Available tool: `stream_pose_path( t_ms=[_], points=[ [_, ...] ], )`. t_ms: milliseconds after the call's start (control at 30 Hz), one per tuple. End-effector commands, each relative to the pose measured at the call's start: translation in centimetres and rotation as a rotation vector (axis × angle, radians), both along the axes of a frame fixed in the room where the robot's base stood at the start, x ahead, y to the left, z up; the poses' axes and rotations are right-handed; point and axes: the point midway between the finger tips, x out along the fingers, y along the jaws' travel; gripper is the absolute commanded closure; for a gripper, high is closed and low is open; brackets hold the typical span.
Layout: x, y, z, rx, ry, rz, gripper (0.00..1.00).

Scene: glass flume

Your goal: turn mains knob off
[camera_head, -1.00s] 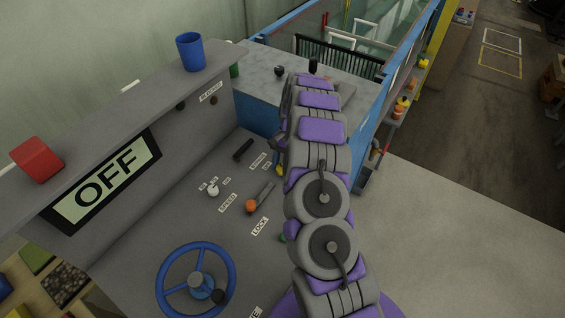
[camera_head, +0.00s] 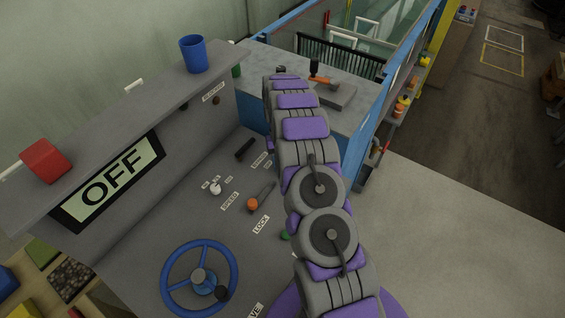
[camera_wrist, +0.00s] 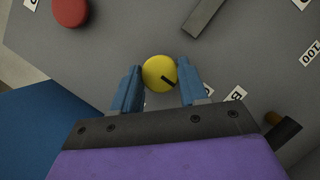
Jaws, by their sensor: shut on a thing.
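In the head view my own arm hides the gripper and the yellow knob. A sign reading OFF (camera_head: 110,183) is on the console's upright face.
A red round button (camera_wrist: 70,12) and a grey bar (camera_wrist: 204,16) are near the knob. The console carries a blue handwheel (camera_head: 199,278), an orange-tipped lever (camera_head: 253,203) and a white dial (camera_head: 215,188). A blue cup (camera_head: 194,54) and red box (camera_head: 45,160) stand on its ledge.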

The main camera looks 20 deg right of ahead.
Motion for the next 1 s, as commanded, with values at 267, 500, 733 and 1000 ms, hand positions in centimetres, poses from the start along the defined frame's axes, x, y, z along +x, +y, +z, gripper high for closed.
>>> stream_pose_path(
  t_ms=[267,500,733,1000],
  points=[
    [0.37,0.02,0.19,-0.001,-0.013,0.019,0.87],
    [0.36,0.01,0.18,-0.001,-0.012,0.018,0.87],
    [0.11,0.01,0.15,-0.001,-0.007,0.017,0.35],
    [0.01,0.01,0.15,-0.001,-0.004,0.016,0.31]
  ],
)
